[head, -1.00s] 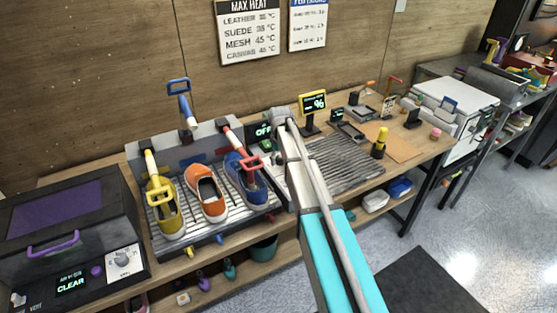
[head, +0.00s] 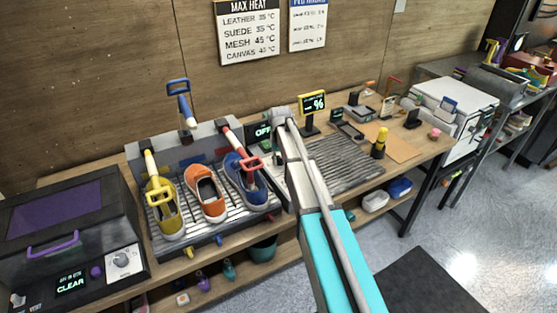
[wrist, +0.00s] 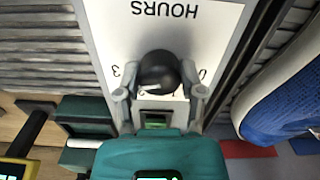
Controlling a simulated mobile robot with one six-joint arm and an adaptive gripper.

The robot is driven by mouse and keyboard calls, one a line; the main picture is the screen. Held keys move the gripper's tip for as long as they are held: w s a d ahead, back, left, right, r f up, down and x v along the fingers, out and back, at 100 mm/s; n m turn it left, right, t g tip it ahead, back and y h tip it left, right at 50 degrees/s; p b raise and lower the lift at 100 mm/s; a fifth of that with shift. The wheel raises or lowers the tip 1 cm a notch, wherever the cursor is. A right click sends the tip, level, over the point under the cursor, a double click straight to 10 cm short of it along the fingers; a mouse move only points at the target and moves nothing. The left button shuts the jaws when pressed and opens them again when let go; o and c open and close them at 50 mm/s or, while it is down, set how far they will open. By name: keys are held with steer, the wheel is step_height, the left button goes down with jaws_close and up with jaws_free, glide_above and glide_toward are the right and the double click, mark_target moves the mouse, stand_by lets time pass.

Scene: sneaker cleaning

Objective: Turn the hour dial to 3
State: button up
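The hour dial (wrist: 158,68) is a round black knob on a white panel (wrist: 185,20) in the wrist view. The word HOURS shows upside down above it, with a 3 to its left and a 0 to its right. My gripper (wrist: 160,80) has one grey finger on each side of the knob, with the fingertips close against its sides. I cannot make out which number the knob points to. In the head view my arm hides the dial and the gripper; a small display reading OFF (head: 263,132) shows just left of the arm.
A rack left of my arm holds a yellow shoe (head: 163,212), an orange shoe (head: 208,200) and a blue shoe (head: 240,170). The blue shoe is close by at right in the wrist view (wrist: 285,105). A ridged grey mat (head: 345,163) lies right of the arm.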

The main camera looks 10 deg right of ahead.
steer(key=o, duration=0.5)
